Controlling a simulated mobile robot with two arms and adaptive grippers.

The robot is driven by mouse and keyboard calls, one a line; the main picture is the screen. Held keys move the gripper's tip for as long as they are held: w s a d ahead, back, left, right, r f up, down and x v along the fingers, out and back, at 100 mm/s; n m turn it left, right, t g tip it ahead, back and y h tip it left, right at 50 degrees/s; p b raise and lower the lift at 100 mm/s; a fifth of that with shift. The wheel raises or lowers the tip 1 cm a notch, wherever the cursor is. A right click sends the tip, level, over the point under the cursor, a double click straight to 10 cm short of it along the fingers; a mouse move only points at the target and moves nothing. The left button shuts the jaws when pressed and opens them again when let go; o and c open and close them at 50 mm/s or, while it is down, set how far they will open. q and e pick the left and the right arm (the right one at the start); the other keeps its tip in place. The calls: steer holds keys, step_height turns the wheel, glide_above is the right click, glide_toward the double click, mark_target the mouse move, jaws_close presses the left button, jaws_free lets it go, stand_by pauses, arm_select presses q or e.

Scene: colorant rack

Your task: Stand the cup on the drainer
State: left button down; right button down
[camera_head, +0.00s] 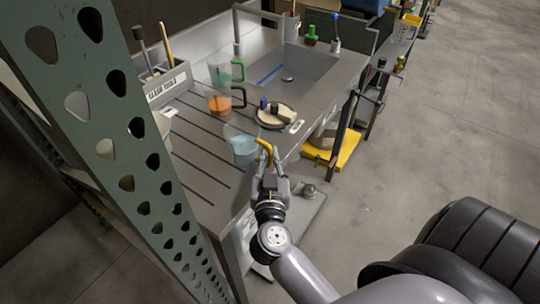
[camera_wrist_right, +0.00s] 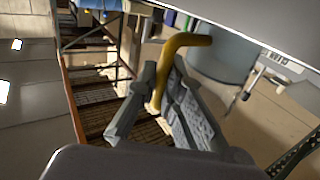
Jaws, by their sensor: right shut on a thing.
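The cup (camera_head: 240,148) is clear with a bluish tint and a yellow handle (camera_head: 264,146). It looks upright over the front right part of the grooved drainer (camera_head: 203,179); I cannot tell whether its base touches the metal. My right gripper (camera_head: 266,168) is shut on the yellow handle, on the near right side of the cup. In the right wrist view the handle (camera_wrist_right: 182,45) passes between the fingers (camera_wrist_right: 165,100), and the cup wall (camera_wrist_right: 222,55) shows behind it. My left gripper is not in view.
Clear cups with green (camera_head: 238,70) and black (camera_head: 240,97) handles stand behind on the drainer. A round dish with small items (camera_head: 272,122) is to the right. A grey tool bin (camera_head: 170,88) stands at back left. A green perforated upright (camera_head: 122,150) blocks the left foreground.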

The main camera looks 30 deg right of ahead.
steer(key=c, duration=2.2)
jaws_free()
steer(key=shift+f, duration=0.15)
steer(key=o, duration=0.5)
steer(key=shift+s, duration=0.1)
steer(key=shift+b+v, duration=0.7)
steer(key=shift+v, duration=5.3)
